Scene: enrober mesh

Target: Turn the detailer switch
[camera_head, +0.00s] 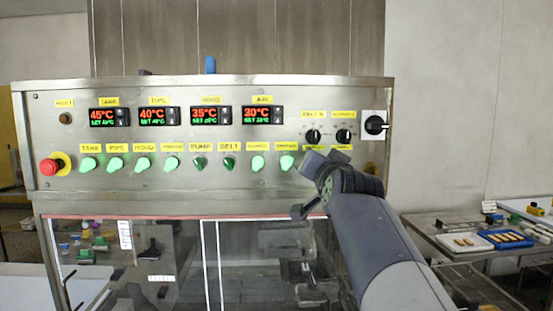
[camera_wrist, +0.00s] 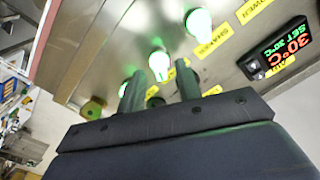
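A row of green-lit rotary switches runs along the steel control panel (camera_head: 60,110) in the head view. The lettering on the yellow labels at its right end is too small to tell which one is the detailer switch. My gripper (camera_head: 307,183) is in front of and just below the right end of this row, right of a lit switch (camera_head: 287,162), and hides part of the row. In the wrist view my gripper (camera_wrist: 160,92) has two fingers apart, with a lit switch (camera_wrist: 160,64) just beyond the gap. A green-lit patch shows between the fingers; contact cannot be told.
A red stop button (camera_head: 48,167) is at the panel's left. Two black knobs (camera_head: 312,136) and a black rotary handle (camera_head: 375,125) are above and right of the gripper. Clear guarding (camera_head: 180,265) is below. A side table (camera_head: 440,240) with trays stands at right.

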